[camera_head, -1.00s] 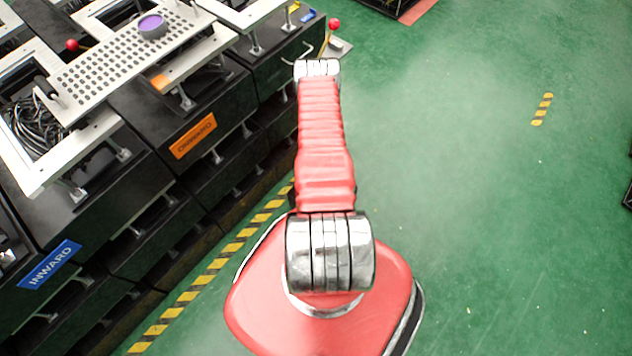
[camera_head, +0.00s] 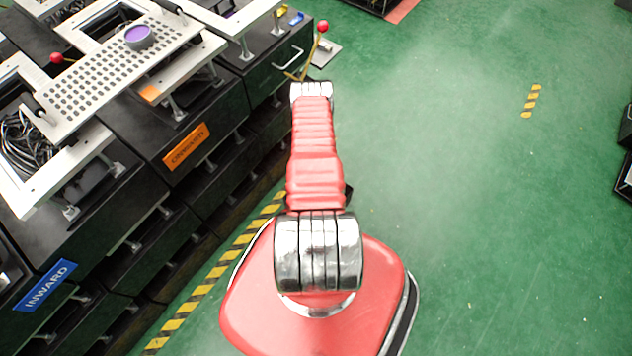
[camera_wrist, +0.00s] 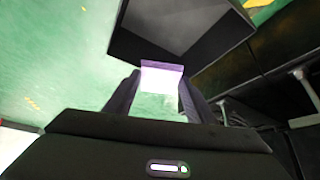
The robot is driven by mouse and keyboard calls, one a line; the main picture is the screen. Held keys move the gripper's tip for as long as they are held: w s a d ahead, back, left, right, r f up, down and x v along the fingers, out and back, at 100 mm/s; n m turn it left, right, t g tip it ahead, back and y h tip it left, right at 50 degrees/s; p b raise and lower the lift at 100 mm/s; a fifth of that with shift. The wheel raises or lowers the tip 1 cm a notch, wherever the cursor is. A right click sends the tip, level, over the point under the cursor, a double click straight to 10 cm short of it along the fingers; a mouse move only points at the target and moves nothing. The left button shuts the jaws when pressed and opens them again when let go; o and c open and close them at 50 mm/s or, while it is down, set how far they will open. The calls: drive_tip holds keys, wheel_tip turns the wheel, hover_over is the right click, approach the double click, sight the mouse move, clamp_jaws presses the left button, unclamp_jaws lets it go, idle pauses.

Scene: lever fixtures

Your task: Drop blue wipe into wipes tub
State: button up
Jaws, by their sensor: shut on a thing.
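My gripper (camera_wrist: 160,84) shows in the wrist view, its two dark fingers on either side of a small pale piece with a purple edge (camera_wrist: 162,69). It is shut on this piece, which I take to be the wipe; glare washes out its colour, so I cannot confirm blue. Just beyond the fingers is a dark, open, box-like thing (camera_wrist: 150,40) with a grey inside; I cannot tell whether it is the wipes tub. In the head view my arm hides the gripper and the piece.
Black cabinets with an orange ONWARD sign (camera_head: 187,147) and a blue INWARD sign (camera_head: 45,285) stand at left. On top is a perforated white plate (camera_head: 95,85) with a purple-topped round thing (camera_head: 138,37). Red-knobbed lever (camera_head: 322,27) is behind my arm. Green floor at right is mostly clear.

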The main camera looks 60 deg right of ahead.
drive_tip(key=shift+f, duration=2.2)
drive_tip(key=o, duration=1.2)
drive_tip(key=v, duration=1.3)
drive_tip(key=shift+a+r, duration=0.15)
drive_tip(key=shift+r, duration=0.2)
